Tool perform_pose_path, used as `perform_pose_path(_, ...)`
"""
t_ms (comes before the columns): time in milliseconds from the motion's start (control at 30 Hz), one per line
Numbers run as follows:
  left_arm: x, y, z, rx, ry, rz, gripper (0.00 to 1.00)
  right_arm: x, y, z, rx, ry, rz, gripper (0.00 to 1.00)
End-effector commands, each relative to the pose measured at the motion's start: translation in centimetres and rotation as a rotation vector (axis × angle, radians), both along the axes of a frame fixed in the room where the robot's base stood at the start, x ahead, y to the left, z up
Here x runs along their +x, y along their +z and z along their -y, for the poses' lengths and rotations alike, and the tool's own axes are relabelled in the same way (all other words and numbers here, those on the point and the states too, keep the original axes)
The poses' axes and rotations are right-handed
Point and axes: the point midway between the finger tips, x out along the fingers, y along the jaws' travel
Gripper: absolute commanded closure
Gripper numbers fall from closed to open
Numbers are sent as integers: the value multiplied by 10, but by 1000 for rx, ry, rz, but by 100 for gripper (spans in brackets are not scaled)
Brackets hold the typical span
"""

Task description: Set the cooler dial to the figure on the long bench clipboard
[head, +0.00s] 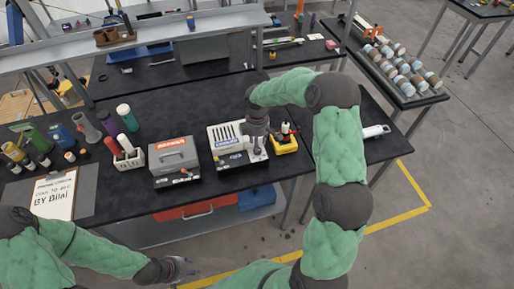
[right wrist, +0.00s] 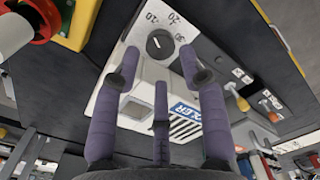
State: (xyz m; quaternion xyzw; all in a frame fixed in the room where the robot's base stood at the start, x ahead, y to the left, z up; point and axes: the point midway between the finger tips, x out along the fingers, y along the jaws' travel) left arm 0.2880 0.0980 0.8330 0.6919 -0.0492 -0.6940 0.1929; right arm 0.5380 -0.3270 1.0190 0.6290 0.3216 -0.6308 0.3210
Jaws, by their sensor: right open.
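The cooler (head: 228,148) is a white box with dark slots and a blue label on the long black bench. Its round dark dial (right wrist: 160,43) shows in the right wrist view, with figures around it that are only partly legible. My right gripper (head: 256,128) is over the cooler; in the right wrist view its purple fingers (right wrist: 160,85) are spread and empty, with the dial beyond them, apart. My left gripper (head: 182,268) is low in front of the bench.
A grey case (head: 173,157) stands left of the cooler and a yellow device (head: 284,144) right of it. Bottles and a holder of coloured tubes (head: 130,158) stand farther left. A side table (head: 397,70) with several jars is at the right. A shelf (head: 160,32) crosses behind.

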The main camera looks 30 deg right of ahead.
Motion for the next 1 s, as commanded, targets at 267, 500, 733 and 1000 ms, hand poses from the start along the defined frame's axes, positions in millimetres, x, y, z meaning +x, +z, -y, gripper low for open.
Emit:
perform_pose_path(267, 0, -2, 0, 0, 0, 0, 62, 0, -35, 0, 1, -1, -1, 57)
perform_pose_path(500, 0, -3, 0, 0, 0, 0, 62, 0, -42, 0, 0, -1, 1, 57)
perform_pose_path(733, 0, -2, 0, 0, 0, 0, 62, 0, -41, 0, 0, -1, 1, 74)
perform_pose_path(1000, 0, -3, 0, 0, 0, 0, 62, 0, -41, 0, 0, -3, 1, 100)
